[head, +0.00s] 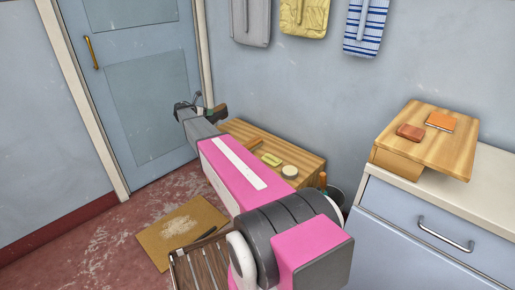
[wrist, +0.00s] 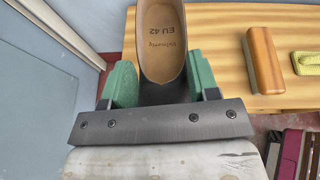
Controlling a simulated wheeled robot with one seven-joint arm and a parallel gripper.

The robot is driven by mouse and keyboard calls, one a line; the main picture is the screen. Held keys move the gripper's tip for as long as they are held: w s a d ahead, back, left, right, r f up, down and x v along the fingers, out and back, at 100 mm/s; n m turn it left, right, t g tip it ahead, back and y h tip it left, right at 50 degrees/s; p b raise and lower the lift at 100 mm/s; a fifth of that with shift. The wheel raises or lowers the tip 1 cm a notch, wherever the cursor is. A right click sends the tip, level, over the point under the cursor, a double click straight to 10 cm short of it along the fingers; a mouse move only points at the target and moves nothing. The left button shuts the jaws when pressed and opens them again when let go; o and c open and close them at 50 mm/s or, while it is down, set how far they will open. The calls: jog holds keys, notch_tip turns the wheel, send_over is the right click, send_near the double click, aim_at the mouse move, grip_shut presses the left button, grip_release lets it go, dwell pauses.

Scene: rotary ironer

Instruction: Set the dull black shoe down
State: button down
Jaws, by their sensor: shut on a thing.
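My gripper (wrist: 160,88) has green finger pads closed on the heel end of a shoe (wrist: 163,40). In the wrist view I look into the shoe's tan inside, marked EU 42, with a dark strip between the pads. Its sole and most of its outer sides are hidden. In the head view my gripper (head: 197,108) and the small, dark-looking shoe (head: 215,112) are at the far end of my arm, by the left end of the wooden bench (head: 310,162). In the wrist view the bench top (wrist: 225,45) shows behind the shoe; I cannot tell whether they touch.
A dusty mat (head: 155,243) and slatted rack (head: 205,268) are on the floor. A bucket (head: 336,196) stands by the bench; a door (head: 150,90) is left.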

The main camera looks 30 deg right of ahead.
jog(key=w+d, duration=0.1)
jog(key=w+d+f, duration=0.1)
jog(key=w, duration=0.1)
jog(key=w+d+f, duration=0.1)
jog(key=w, duration=0.1)
jog(key=shift+s+d+f, duration=0.1)
jog(key=shift+d+f, duration=2.65)
jog(key=shift+d, duration=0.2)
jog(key=shift+d+f, duration=2.75)
jog(key=shift+d, duration=0.15)
jog(key=shift+c, duration=1.9)
grip_release()
jog(key=shift+f, duration=0.1)
